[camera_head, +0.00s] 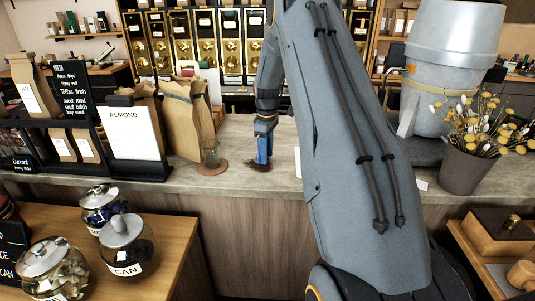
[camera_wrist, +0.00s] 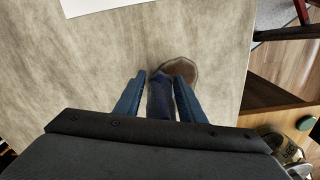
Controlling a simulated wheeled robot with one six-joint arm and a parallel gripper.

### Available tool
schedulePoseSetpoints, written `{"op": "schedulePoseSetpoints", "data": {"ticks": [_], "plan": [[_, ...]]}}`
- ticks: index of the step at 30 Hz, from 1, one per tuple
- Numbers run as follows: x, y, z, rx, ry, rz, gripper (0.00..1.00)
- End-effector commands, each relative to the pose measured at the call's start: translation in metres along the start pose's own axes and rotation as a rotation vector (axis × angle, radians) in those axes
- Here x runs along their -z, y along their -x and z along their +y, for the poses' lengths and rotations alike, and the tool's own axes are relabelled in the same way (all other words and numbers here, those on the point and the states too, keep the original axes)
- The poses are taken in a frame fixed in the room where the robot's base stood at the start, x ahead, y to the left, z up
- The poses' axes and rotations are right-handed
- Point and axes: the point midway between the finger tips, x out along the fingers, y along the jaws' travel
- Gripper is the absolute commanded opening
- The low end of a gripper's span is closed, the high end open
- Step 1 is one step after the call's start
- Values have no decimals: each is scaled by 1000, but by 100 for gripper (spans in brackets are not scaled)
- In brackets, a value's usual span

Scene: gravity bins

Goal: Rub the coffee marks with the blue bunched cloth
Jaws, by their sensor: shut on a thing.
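My gripper (camera_head: 263,158) points down at the stone counter, its blue fingers low over the surface. In the wrist view my gripper (camera_wrist: 158,90) is shut on the dark blue bunched cloth (camera_wrist: 160,101), which sits between the two fingers. A brown coffee mark (camera_wrist: 181,69) with a darker rim lies just beyond the fingertips, to the right of the cloth. In the head view the coffee mark (camera_head: 261,168) shows at the foot of the gripper. Whether the cloth touches the counter or the mark is hard to tell. Any other mark is hidden.
A glass (camera_head: 211,153) stands on a brown coaster (camera_head: 212,168) left of my gripper. Paper bags (camera_head: 187,120) and an ALMOND sign (camera_head: 135,132) stand farther left. A flower pot (camera_head: 467,170) is at the right. White paper (camera_wrist: 95,5) lies on the counter, with clear surface around.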

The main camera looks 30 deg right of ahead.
Motion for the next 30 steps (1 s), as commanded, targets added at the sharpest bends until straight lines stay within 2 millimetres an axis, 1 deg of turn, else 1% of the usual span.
{"op": "schedulePoseSetpoints", "data": {"ticks": [15,30], "plan": [[28,-2,-8,-1,1,1,0],[34,-2,-9,0,1,0,0]]}}
